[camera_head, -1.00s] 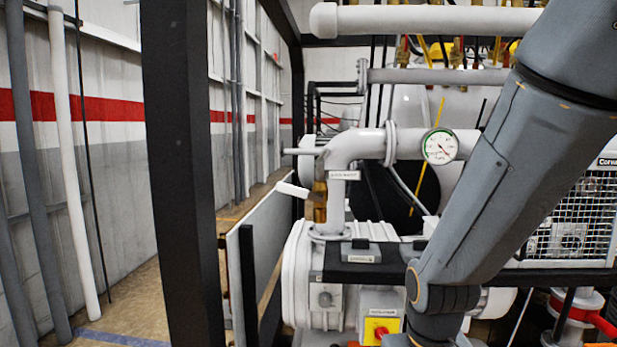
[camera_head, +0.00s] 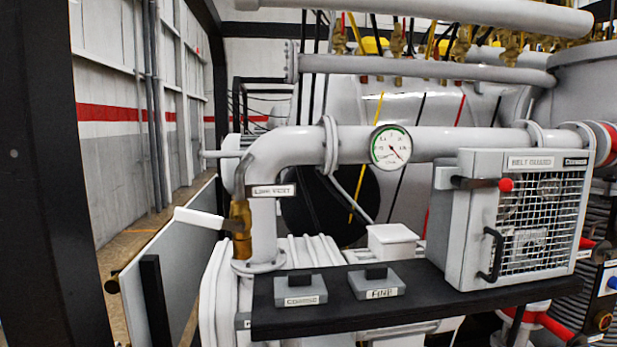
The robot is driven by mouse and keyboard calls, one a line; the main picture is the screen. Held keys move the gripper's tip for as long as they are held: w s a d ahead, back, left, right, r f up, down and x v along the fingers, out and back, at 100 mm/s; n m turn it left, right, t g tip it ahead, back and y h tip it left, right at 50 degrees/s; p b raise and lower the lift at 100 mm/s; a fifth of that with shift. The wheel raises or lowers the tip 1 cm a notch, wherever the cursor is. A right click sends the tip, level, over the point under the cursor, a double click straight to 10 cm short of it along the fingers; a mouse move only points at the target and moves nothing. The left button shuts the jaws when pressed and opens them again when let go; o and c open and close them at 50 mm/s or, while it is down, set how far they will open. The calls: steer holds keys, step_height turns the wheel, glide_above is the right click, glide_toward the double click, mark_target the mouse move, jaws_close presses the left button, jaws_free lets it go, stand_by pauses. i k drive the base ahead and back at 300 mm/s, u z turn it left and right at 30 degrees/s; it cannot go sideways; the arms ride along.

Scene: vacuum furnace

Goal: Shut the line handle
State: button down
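A white lever handle (camera_head: 198,218) sticks out to the left from a brass valve (camera_head: 240,230) on the grey pipe bend. It lies near level, crosswise to the upright pipe, its free end slightly higher. A label that seems to read LINE VENT (camera_head: 271,191) sits just above and right of the valve. The handle's whole length shows and nothing touches it. My gripper and arm are not in view.
A black shelf (camera_head: 420,308) holds two small blocks, labelled COARSE (camera_head: 300,289) and FINE (camera_head: 377,284). A belt guard box (camera_head: 470,215) stands at right. A round gauge (camera_head: 391,147) sits on the pipe. A black post (camera_head: 45,180) and a low grey panel (camera_head: 180,260) stand at left.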

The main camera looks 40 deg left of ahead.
mark_target(217, 222)
steer(key=z, duration=0.45)
steer(key=k, duration=0.45)
steer(key=u, duration=1.55)
